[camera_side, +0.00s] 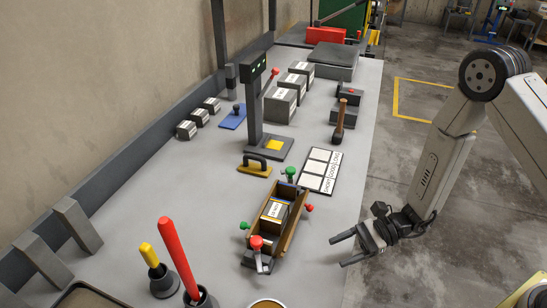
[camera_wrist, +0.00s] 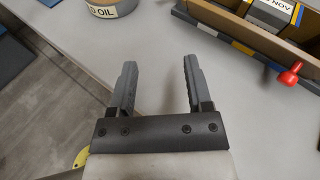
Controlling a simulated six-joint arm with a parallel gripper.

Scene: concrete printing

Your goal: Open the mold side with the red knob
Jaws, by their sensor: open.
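The mold (camera_side: 292,237) is a wooden box on the bench holding a grey block with a white label. A red knob (camera_side: 309,208) sticks out from its right side wall; the wrist view shows a red knob (camera_wrist: 290,75) on the near wall (camera_wrist: 235,35). A red-topped clamp handle (camera_side: 256,242) stands at the mold's front end. Green knobs show at the back end (camera_side: 290,172) and left side (camera_side: 244,225). My gripper (camera_side: 338,252) is open and empty, right of the mold at the bench edge, apart from the knob. Its fingers (camera_wrist: 160,66) show nothing between them.
An oil tin (camera_wrist: 110,8) stands near the mold's front end. A label sheet (camera_side: 318,171), a hammer (camera_side: 338,122) and a yellow-based float (camera_side: 256,168) lie behind. Red and yellow handled tools (camera_side: 178,258) stand at front left. Bare bench lies between gripper and mold.

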